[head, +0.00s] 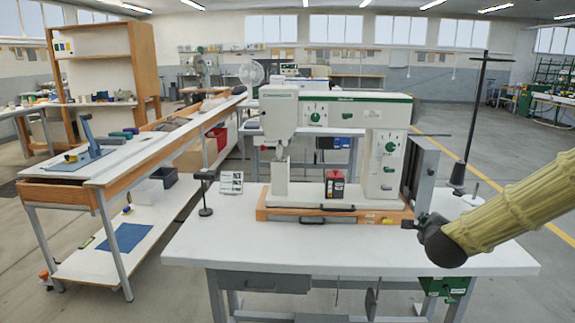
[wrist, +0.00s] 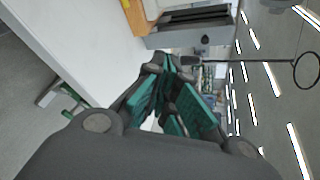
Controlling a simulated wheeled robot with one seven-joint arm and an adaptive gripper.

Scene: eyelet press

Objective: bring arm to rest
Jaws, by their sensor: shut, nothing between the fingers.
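My arm comes in from the right in the head view, in a yellowish sleeve with a dark wrist. My gripper (head: 410,223) is at its end, near the right front part of the white table and beside the machine's orange base. In the wrist view my gripper (wrist: 168,65) shows dark links and green finger pads, with the fingertips together and nothing held. The eyelet press (head: 335,150), a white and green machine, stands on the white table (head: 330,255).
A red and black box (head: 335,184) stands on the press base. A thin dark stand (head: 478,110) rises behind my arm. A small black stand (head: 205,195) is at the table's left. A long workbench (head: 130,160) runs along the left. The table's front strip is clear.

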